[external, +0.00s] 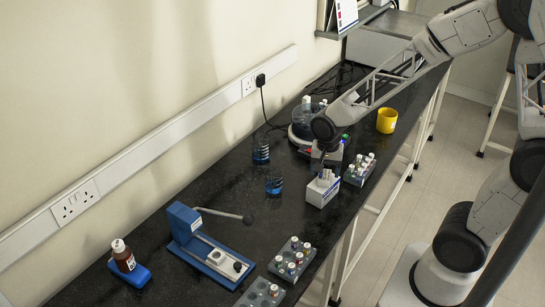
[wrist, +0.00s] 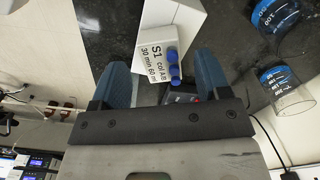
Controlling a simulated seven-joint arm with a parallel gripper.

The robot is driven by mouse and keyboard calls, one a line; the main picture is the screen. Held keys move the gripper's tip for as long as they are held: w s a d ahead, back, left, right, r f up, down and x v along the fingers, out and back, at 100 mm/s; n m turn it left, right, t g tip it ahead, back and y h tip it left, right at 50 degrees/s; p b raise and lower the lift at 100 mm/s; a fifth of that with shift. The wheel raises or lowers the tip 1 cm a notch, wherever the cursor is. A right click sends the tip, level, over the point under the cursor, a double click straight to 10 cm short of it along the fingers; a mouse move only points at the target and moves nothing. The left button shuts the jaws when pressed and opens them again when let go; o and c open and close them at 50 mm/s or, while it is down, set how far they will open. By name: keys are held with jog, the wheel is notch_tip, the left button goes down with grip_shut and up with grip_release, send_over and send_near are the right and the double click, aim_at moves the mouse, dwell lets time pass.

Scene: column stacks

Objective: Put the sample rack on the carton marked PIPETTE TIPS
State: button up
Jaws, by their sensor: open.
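My gripper (external: 324,150) points down over the back part of the dark bench. In the wrist view its two blue fingers (wrist: 160,85) are apart, with a white labelled piece (wrist: 152,45) reading "S1 col A/B 30 min 60 ml" and blue caps (wrist: 174,64) showing between them. I cannot tell whether the fingers touch it. The words PIPETTE TIPS are not legible on anything.
A blue press-like device (external: 207,245) with a lever stands mid-bench. A brown bottle (external: 123,256) is at left. Blue-marked beakers (external: 261,153) stand near the wall; they also show in the wrist view (wrist: 285,92). A yellow cup (external: 387,121) stands farther back. Another rack (external: 262,293) is at the front edge.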

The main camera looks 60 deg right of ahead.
aim_at(325, 177)
notch_tip(325, 177, up, 9)
dwell(0.4)
dwell(0.6)
jog(key=s+a+r+n+t, duration=0.1)
jog(key=s+r+n, duration=0.5)
jog(key=s, duration=0.2)
jog(key=s+a+r+n+t, duration=0.1)
jog(key=s+a+r+n, duration=0.1)
jog(key=s+r+n, duration=0.4)
jog(key=s+n, duration=0.1)
jog(key=s, duration=0.2)
jog(key=shift+s+t, duration=0.25)
jog(key=shift+t, duration=0.05)
